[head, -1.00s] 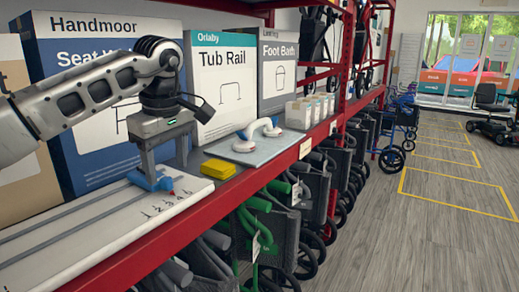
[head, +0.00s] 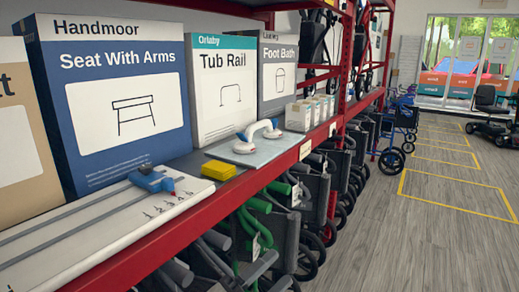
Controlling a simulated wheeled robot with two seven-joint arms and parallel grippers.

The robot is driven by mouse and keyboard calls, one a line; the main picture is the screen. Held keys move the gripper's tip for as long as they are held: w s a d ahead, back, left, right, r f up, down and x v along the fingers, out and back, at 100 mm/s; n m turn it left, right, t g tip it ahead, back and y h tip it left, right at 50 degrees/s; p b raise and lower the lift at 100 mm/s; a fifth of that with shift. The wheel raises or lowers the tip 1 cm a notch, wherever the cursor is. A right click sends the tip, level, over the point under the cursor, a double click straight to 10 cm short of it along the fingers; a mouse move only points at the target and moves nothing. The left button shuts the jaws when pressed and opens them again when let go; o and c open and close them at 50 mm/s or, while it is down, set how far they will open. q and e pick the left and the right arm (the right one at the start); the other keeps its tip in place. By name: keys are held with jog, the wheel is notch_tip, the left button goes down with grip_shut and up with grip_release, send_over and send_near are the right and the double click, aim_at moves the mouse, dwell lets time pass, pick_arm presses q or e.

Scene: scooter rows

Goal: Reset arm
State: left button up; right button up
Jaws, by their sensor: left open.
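Neither of my grippers nor any part of my arms shows in the head view now. The blue slider block (head: 152,180) with a red tip sits on the white grooved board (head: 75,250), near the numbered marks at its right end. Nothing touches the slider from above.
A red-edged shelf (head: 190,228) runs away to the right. Behind the board stand the Seat With Arms box (head: 125,150), Tub Rail box (head: 215,70) and Foot Bath box (head: 279,55). A yellow block (head: 218,170) and a white suction handle (head: 258,129) lie farther along.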

pick_arm(q)
jog(key=s+a+f+n+t+y, duration=0.1)
jog(key=s+a+f+n+y, duration=0.2)
jog(key=a+f+n+y, duration=0.4)
jog(key=s+a+f+n+y, duration=0.3)
jog(key=a+f+n+y, duration=0.1)
jog(key=f+n, duration=0.55)
jog(key=s+a+f+n+g+y, duration=0.3)
jog(key=s+a+f+n, duration=0.3)
jog(key=s+f, duration=0.3)
jog(key=shift+s+a+n+g, duration=0.35)
jog(key=shift+s+n+g, duration=0.3)
jog(key=shift+s+g, duration=0.35)
